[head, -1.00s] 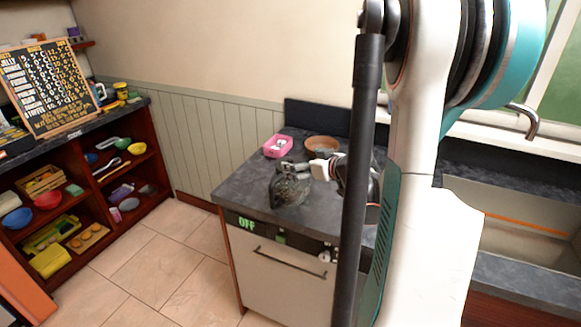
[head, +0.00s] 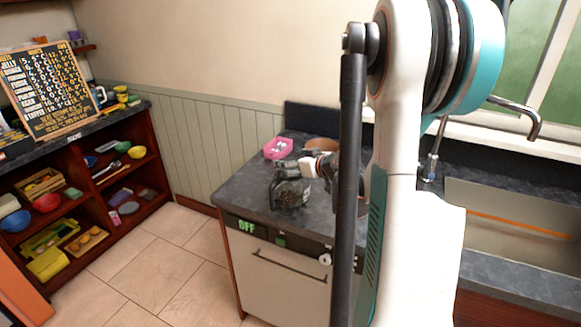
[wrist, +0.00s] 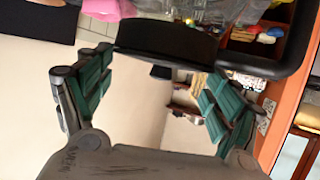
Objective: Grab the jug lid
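The jug (head: 290,194) is see-through with dark parts and stands on the grey counter near its front left corner. In the wrist view the jug (wrist: 215,10) shows upside down at the top, with a black handle at the right. Its black lid (wrist: 165,42) faces my gripper. My gripper (wrist: 160,68) has its two green-padded fingers spread wide, one to each side of the lid. I cannot tell whether either finger touches it. In the head view my gripper (head: 292,168) is at the jug's top, partly covering the lid.
A pink container (head: 278,149) and a brown round dish (head: 322,144) stand behind the jug. A sink with a tap (head: 520,115) is at the right. Shelves with bowls stand at the left.

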